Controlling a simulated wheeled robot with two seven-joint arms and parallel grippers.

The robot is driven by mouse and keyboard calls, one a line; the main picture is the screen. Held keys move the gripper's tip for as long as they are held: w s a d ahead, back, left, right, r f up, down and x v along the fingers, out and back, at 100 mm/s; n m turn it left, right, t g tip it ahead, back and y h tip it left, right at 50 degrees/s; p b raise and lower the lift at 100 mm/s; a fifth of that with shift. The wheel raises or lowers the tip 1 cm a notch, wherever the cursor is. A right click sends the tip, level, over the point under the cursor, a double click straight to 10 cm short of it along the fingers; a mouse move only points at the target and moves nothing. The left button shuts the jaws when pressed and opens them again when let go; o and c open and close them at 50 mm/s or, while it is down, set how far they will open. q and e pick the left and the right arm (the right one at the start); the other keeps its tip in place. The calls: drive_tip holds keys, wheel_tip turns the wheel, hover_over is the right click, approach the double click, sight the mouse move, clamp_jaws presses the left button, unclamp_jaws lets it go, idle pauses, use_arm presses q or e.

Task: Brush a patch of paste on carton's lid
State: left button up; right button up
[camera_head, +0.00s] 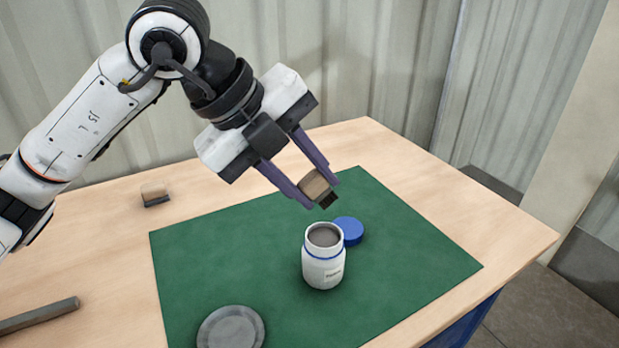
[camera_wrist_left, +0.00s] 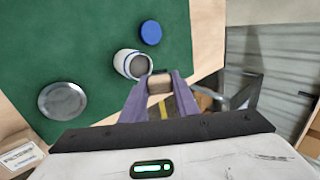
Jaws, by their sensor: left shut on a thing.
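My left gripper (camera_head: 321,194) is shut on a small brush (camera_head: 315,186) with a wooden block body and dark bristles. It holds the brush in the air, above and behind the open jar in the head view. The white jar (camera_head: 323,270) stands upright on the green mat, with grey paste (camera_head: 324,236) inside. The brush also shows between the fingers in the left wrist view (camera_wrist_left: 159,84), close to the jar (camera_wrist_left: 121,65). A cardboard carton (camera_wrist_left: 14,150) with a white label is partly cut off at the lower left there. I cannot tell its lid. My right gripper is out of view.
A blue cap (camera_head: 349,230) lies beside the jar. A grey round dish (camera_head: 231,329) lies at the mat's front. A small wood-and-dark block (camera_head: 154,194) and a dark bar (camera_head: 38,315) lie on the table at left. The green mat's (camera_head: 420,260) right side is clear.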

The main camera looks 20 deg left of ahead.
use_arm(q)
drive_tip(key=shift+f, duration=0.15)
drive_tip(key=shift+f+b, duration=0.55)
drive_tip(key=shift+f, duration=0.05)
wheel_tip(320, 180, down, 3)
drive_tip(key=shift+a+r+b, duration=0.1)
drive_tip(key=shift+r+b, duration=0.05)
drive_tip(key=shift+b, duration=0.75)
drive_tip(key=shift+f+b, duration=0.3)
drive_tip(key=shift+f, duration=0.1)
drive_tip(key=shift+f+b, duration=0.3)
drive_tip(key=shift+f, duration=0.2)
drive_tip(key=shift+f+b, duration=0.65)
drive_tip(key=shift+f, duration=0.05)
idle(0.4)
drive_tip(key=shift+r, duration=0.1)
